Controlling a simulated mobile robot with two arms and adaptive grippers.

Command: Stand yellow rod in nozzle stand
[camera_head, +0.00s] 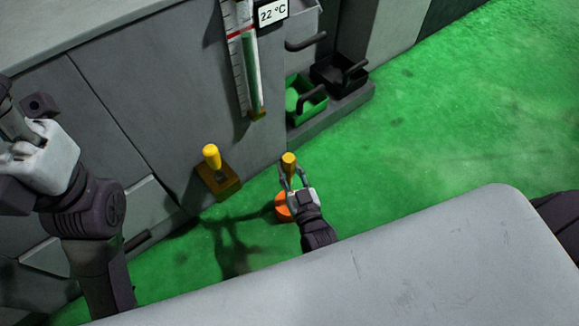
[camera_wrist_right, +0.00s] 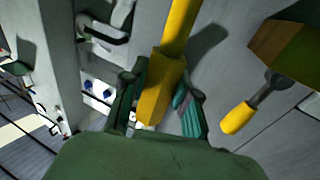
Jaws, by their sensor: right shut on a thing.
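My right gripper (camera_head: 288,172) is shut on the yellow rod (camera_head: 289,159), which stands up from between the fingers in the head view. In the right wrist view the rod (camera_wrist_right: 180,28) has a thicker square-sided part (camera_wrist_right: 158,95) between the fingers. A brown-yellow block (camera_head: 226,187) is at the grey cabinet front, left of the gripper, with a yellow handle (camera_head: 211,155) rising from it. It also shows in the wrist view (camera_wrist_right: 292,52), with the handle (camera_wrist_right: 238,118) on a grey shaft. I cannot tell for sure that this block is the nozzle stand. My left gripper (camera_head: 14,122) is partly visible at the left edge.
An orange round thing (camera_head: 283,207) shows low behind my right gripper. A thermometer (camera_head: 247,70) is on the cabinet front. A green bin (camera_head: 307,100) and a black bin (camera_head: 338,73) stand on a ledge. The green floor (camera_head: 440,130) at right is clear.

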